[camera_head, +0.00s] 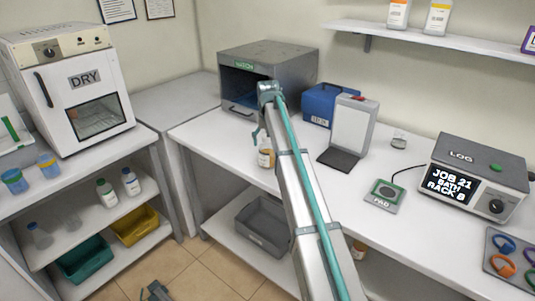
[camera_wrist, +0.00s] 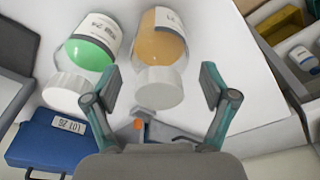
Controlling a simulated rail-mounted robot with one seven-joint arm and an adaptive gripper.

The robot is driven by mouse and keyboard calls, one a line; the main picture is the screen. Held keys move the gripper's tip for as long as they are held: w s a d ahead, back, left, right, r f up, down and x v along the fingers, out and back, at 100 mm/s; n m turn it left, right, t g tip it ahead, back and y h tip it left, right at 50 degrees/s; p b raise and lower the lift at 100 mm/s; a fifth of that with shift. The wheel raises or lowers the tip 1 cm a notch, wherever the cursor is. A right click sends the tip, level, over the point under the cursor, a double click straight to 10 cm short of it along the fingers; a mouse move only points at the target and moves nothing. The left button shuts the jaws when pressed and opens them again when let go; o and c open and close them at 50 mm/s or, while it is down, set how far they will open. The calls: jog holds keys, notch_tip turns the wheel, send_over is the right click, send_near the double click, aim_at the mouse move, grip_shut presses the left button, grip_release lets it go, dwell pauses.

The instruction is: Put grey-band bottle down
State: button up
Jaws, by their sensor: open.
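An amber-filled bottle (camera_head: 265,158) with a white cap stands on the white bench, just below the end of my arm in the head view. In the wrist view the amber bottle (camera_wrist: 160,48) shows a pale label with a grey-blue strip, and its cap lies between my fingers. My gripper (camera_wrist: 161,84) is open, with a gap on each side of the cap. A green-filled bottle (camera_wrist: 90,50) with a white cap and printed label is beside it. In the head view my gripper's fingers are mostly hidden by my arm.
A grey open-fronted box (camera_head: 285,60) stands behind the bottle. A blue box (camera_head: 320,104), a white upright stand (camera_head: 352,125) and a pad (camera_head: 384,195) are to the right. A logger (camera_head: 470,175) is farther right. The bench left of the bottle is clear.

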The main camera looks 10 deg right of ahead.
aim_at(268, 148)
jog(key=shift+w+d+f+p, duration=0.1)
jog(key=shift+f+p, duration=0.1)
jog(key=shift+f, duration=0.5)
jog(key=shift+w+a+f+p, duration=0.15)
jog(key=shift+f+p, duration=0.1)
jog(key=shift+f, duration=0.5)
jog(key=shift+w+d+f+p, duration=0.1)
jog(key=shift+d+f+p, duration=0.1)
jog(key=shift+f, duration=0.5)
jog(key=c, duration=1.5)
jog(key=shift+o, duration=0.2)
jog(key=shift+r, duration=0.2)
